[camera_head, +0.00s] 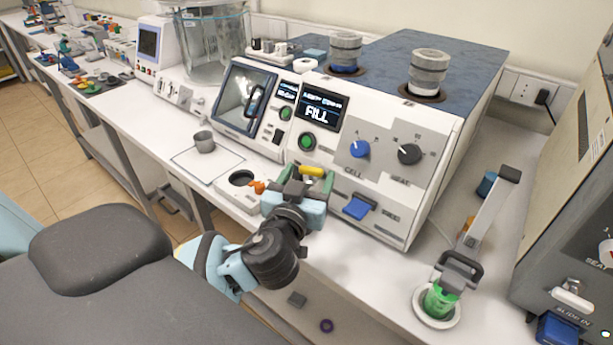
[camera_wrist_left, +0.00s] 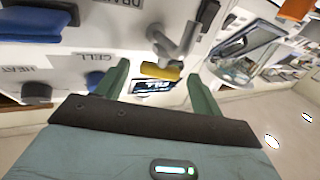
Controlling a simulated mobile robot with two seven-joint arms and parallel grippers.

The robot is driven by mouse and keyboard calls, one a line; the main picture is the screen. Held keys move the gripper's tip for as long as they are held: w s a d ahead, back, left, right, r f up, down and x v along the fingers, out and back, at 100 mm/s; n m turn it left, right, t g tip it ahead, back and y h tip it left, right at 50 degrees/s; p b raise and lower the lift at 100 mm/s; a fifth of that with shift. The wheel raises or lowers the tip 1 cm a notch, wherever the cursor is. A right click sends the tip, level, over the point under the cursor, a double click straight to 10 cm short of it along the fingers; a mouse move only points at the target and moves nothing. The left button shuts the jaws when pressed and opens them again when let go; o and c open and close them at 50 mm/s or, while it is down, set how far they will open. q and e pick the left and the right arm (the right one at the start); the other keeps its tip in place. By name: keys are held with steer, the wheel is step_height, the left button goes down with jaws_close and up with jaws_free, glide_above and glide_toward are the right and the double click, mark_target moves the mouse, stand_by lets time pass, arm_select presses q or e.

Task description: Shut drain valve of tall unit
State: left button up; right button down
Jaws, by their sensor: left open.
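The tall white unit (camera_head: 378,128) stands on the bench with a screen reading "FILL", a blue CELL knob and a black HEAT knob. A yellow handle (camera_head: 312,171), seemingly the drain valve, is low on its front, lying roughly crosswise. In the left wrist view the yellow handle (camera_wrist_left: 160,72) shows beside a grey pipe (camera_wrist_left: 177,42). My left gripper (camera_head: 306,181) is at the handle, its green fingers open. In the wrist view the handle lies between the fingertips (camera_wrist_left: 159,80); contact cannot be told. My right gripper is not in view.
An orange knob (camera_head: 257,187) and a round port (camera_head: 241,178) lie left of my left gripper. A grey cup (camera_head: 204,142) stands on the bench. A blue tab (camera_head: 359,207) juts from the unit's front. A lever device (camera_head: 486,220) with a green cup (camera_head: 439,301) is at the right.

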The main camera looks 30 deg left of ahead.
arm_select(q)
steer(key=shift+c, duration=0.2)
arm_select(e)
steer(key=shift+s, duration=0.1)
arm_select(q)
steer(key=c, duration=0.9)
steer(key=shift+f, duration=0.1)
steer(key=shift+c, duration=0.2)
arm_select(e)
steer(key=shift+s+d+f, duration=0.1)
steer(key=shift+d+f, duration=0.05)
arm_select(q)
steer(key=shift+h, duration=0.3)
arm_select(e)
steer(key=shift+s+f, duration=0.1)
arm_select(q)
steer(key=shift+a+f+m+h, duration=0.1)
steer(key=shift+m+h, duration=0.2)
steer(key=shift+m, duration=0.1)
steer(key=shift+a+m+t+h, duration=0.15)
steer(key=shift+m+t+h, duration=0.15)
steer(key=shift+m+h, duration=0.45)
steer(key=shift+a+m+h, duration=0.2)
steer(key=shift+m+h, duration=0.85)
steer(key=shift+h, duration=1)
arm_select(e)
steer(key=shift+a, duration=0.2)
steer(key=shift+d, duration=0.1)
